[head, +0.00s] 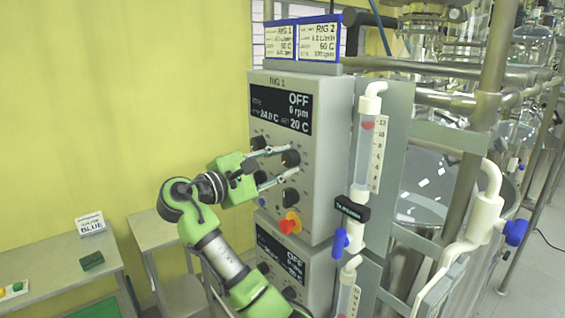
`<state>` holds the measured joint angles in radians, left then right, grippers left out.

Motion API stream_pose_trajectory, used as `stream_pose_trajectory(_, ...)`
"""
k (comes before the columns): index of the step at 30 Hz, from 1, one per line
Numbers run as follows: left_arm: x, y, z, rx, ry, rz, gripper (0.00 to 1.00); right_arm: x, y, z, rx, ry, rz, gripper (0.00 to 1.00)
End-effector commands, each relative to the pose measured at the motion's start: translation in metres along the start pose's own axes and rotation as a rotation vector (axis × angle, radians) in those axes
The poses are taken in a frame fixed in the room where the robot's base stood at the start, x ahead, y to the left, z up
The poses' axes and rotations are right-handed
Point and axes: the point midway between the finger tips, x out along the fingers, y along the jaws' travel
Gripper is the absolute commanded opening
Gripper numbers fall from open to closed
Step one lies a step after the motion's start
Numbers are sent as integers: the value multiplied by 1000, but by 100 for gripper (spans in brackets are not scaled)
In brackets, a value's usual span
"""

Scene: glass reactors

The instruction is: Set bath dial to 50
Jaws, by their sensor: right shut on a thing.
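The RIG 1 control box (333,150) stands upright in the middle of the head view. Its display (281,109) reads OFF, 0 rpm, about 24.0 C, and a set value of 20 C. Black dials sit below the display. My right gripper (289,162) reaches in from the lower left, its two thin fingers shut around the upper right dial (291,158). Another dial (290,196) sits just below the fingers. The small labels by the dials are too small to read. My left gripper is not in view.
A red stop button (288,224) on yellow is below the dials. A second control box (282,262) is underneath, partly behind my arm. Rig cards (318,42) stand on top. A flow tube (366,150) with a blue valve (340,242) is close on the right.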

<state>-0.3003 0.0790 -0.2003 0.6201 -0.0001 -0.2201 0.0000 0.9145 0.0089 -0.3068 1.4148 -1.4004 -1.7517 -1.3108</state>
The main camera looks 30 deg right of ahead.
Motion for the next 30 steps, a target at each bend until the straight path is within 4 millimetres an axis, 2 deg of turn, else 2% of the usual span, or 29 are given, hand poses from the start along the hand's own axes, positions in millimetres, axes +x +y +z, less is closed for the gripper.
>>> stream_pose_trajectory(5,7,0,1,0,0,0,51,0,-2,-1,28,-2,2,6)
stream_pose_trajectory(11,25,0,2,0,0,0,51,0,-4,-2,126,-7,7,6)
stream_pose_trajectory(30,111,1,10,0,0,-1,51,0,-4,-3,706,-35,48,6)
